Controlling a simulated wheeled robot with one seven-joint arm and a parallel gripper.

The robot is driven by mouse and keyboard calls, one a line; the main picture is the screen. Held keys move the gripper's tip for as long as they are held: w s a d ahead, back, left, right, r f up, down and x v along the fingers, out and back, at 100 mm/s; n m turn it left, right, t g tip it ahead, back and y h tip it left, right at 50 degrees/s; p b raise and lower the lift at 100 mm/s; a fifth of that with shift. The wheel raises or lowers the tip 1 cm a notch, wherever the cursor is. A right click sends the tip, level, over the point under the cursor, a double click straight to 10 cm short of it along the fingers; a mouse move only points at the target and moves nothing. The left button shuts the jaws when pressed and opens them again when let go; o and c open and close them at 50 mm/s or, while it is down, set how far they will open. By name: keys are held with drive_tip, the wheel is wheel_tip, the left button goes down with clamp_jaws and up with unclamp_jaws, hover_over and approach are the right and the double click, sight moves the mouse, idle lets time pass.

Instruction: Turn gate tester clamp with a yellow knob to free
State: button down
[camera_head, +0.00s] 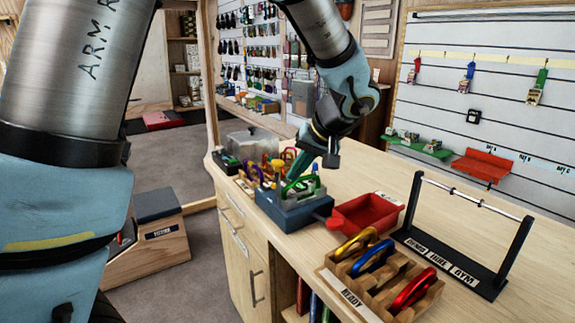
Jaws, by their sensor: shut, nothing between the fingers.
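The gate tester (290,213) is a blue-grey box on the wooden bench, near its left edge. A yellow knob (278,168) stands up at the clamp on its top. A green carabiner (303,185) sits on the tester beside the knob. My gripper (298,168) reaches down from the upper right, just right of the yellow knob and above the green carabiner. It looks shut and empty. Whether it touches the knob cannot be told from this angle. The clamp's markings are too small to read.
A red tray (366,214) is right of the tester. A wooden rack (380,283) marked READY holds yellow, blue and red carabiners in front. A black frame with a bar (462,235) stands at right. More coloured gear crowds behind the tester.

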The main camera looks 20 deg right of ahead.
sight(275, 180)
drive_tip(key=shift+w+a+f+p, duration=0.15)
drive_tip(key=shift+w+a, duration=0.1)
drive_tip(key=shift+a, duration=0.2)
drive_tip(key=shift+w+a+f+p, duration=0.1)
drive_tip(key=shift+w+a+p, duration=0.1)
drive_tip(key=shift+a, duration=0.2)
drive_tip(key=b, duration=0.1)
drive_tip(key=a+b, duration=0.1)
drive_tip(key=b, duration=0.1)
drive_tip(key=shift+w+f, duration=0.2)
drive_tip(key=shift+f, duration=0.1)
drive_tip(key=shift+a+b, duration=0.25)
drive_tip(key=shift+b, duration=0.4)
drive_tip(key=shift+a+r, duration=0.1)
drive_tip(key=shift+r, duration=0.1)
